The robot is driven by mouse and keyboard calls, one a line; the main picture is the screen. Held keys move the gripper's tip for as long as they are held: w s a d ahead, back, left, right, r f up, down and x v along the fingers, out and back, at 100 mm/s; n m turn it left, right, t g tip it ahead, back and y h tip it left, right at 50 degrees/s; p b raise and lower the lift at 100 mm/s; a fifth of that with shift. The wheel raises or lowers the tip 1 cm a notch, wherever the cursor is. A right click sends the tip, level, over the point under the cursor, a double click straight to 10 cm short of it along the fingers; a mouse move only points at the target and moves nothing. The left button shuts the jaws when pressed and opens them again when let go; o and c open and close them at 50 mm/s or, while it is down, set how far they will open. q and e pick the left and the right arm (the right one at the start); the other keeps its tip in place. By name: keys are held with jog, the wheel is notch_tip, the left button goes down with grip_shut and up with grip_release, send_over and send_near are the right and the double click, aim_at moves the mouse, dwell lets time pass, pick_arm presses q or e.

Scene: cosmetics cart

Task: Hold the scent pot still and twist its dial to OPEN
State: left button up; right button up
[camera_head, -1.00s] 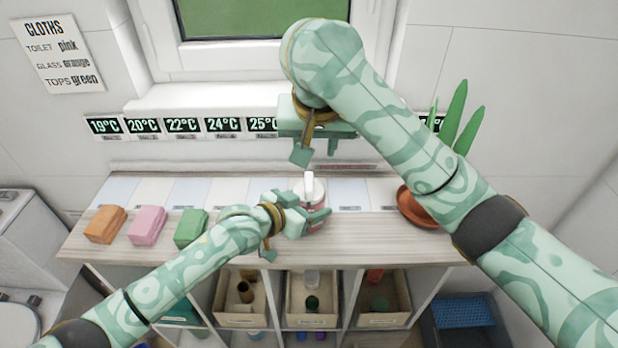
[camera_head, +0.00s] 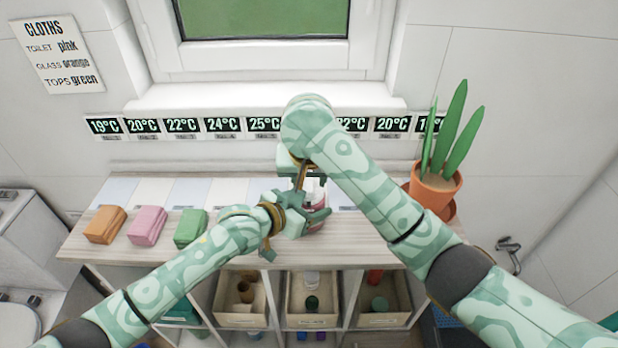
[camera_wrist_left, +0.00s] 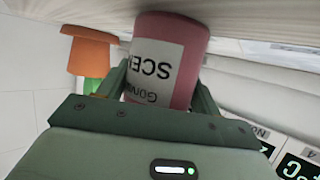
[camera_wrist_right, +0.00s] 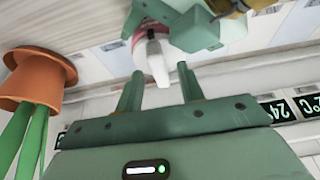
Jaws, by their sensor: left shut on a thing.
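The scent pot is pink with a white label and fills the middle of the left wrist view (camera_wrist_left: 190,62). In the head view a part of it (camera_head: 317,190) shows between my arms on the counter. My left gripper (camera_head: 320,212) is shut around the pot's body, a finger on each side. The pot's white dial, with a raised grip, shows in the right wrist view (camera_wrist_right: 156,62). My right gripper (camera_wrist_right: 158,84) is open over the dial, which stands just ahead of and between its fingertips. In the head view my right arm hides most of the dial. Its setting is not readable.
Orange (camera_head: 105,225), pink (camera_head: 147,226) and green (camera_head: 190,229) blocks lie on the left of the counter (camera_head: 240,262). A potted plant (camera_head: 436,188) stands at the right end. Temperature displays (camera_head: 223,125) line the wall behind. Cubbies with bins sit below.

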jog(key=shift+w+f, duration=0.1)
jog(key=shift+f, duration=0.15)
grip_shut()
